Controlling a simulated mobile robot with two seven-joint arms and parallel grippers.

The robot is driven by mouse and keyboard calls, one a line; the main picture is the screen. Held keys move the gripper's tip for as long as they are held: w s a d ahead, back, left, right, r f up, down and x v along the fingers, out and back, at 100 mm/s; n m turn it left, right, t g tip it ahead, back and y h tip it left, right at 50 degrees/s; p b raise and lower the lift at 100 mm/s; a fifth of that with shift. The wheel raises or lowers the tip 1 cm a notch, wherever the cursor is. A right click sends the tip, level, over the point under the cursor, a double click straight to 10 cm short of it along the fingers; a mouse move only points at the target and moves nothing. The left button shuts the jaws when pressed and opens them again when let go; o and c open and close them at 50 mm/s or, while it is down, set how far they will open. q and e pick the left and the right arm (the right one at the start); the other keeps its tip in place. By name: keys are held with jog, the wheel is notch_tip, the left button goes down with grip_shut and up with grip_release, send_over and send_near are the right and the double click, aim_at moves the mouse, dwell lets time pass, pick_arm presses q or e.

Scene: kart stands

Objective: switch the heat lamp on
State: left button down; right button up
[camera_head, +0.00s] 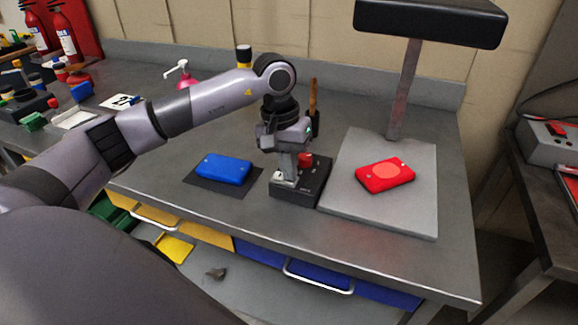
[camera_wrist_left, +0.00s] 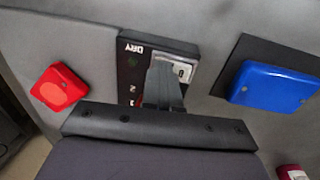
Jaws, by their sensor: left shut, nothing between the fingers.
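The heat lamp has a black head (camera_head: 430,22) on a grey post over a light grey base plate (camera_head: 400,217). A black control box (camera_head: 297,192) stands left of the plate, with a red knob or button on top and a pale switch plate (camera_wrist_left: 183,71). The box also shows in the left wrist view (camera_wrist_left: 130,75), with "DRY" lettering. My left gripper (camera_head: 284,176) is shut and empty, pointing down with its fingertips at the switch plate; whether they touch it I cannot tell. The fingers hide part of the switch, so its position is unclear. My right gripper is not in view.
A red case (camera_head: 385,176) lies on the base plate under the lamp head. A blue case (camera_head: 223,168) lies on a dark mat left of the box. A pink pump bottle (camera_head: 186,77) and a brown-handled tool (camera_head: 313,98) stand behind. Bare bench lies in front.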

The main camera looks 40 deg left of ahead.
pick_arm(q)
jog(key=shift+s+a+f, duration=0.1)
jog(key=shift+s+a, duration=0.15)
jog(key=shift+a, duration=0.6)
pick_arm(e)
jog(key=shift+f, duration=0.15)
pick_arm(q)
jog(key=shift+d+r, duration=0.1)
jog(key=shift+r, duration=0.2)
